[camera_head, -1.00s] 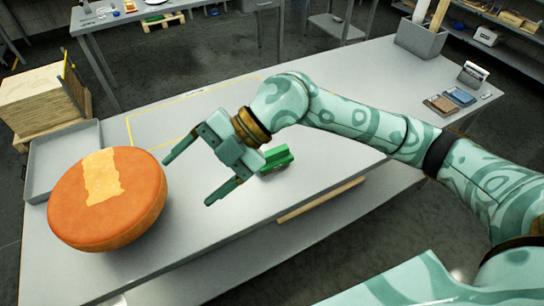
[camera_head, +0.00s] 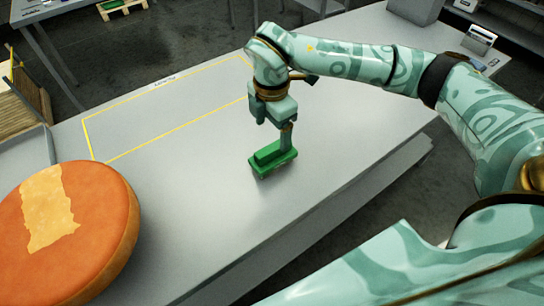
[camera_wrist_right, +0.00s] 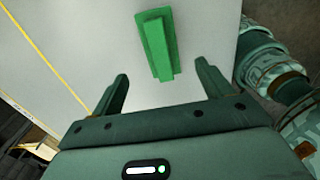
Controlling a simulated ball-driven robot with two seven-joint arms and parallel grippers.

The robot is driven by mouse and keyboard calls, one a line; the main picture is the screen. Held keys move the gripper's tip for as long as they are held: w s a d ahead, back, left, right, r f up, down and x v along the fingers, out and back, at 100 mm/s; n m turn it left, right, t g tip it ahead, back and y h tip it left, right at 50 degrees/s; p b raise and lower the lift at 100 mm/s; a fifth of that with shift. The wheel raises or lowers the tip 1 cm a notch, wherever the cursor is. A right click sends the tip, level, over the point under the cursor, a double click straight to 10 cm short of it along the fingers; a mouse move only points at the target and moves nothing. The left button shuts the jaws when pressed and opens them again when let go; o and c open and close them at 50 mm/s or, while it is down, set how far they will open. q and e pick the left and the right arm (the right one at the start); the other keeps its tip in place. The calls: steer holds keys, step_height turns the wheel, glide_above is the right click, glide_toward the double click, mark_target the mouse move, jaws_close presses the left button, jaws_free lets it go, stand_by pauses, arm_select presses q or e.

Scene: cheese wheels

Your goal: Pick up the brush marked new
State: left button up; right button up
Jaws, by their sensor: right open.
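A green brush (camera_head: 265,161) lies on the grey worktable (camera_head: 190,200), right of the cheese wheel. No marking on it can be read. My right gripper (camera_head: 274,132) points down over the brush, and one finger overlaps it in the head view. In the right wrist view the brush (camera_wrist_right: 155,42) lies beyond the open fingertips of the gripper (camera_wrist_right: 161,72), in line with the gap between them. The gap is empty. My left gripper is not in view.
A large orange cheese wheel (camera_head: 112,225) with a pale patch stands at the left. A grey tray (camera_head: 30,152) is behind it. A yellow outline (camera_head: 88,135) marks the table behind the brush. A grey bin (camera_head: 415,8) and small stand (camera_head: 480,38) are at the far right.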

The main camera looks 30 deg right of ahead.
mark_target(273, 146)
step_height(273, 146, down, 4)
steer(key=shift+w+r, duration=0.1)
steer(key=shift+f, duration=0.2)
steer(key=f, duration=0.2)
steer(key=f+b, duration=0.1)
steer(key=f, duration=0.2)
steer(key=shift+s+d+b, duration=0.2)
steer(key=shift+b, duration=0.1)
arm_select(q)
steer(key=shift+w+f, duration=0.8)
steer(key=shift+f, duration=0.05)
arm_select(e)
steer(key=c, duration=1.2)
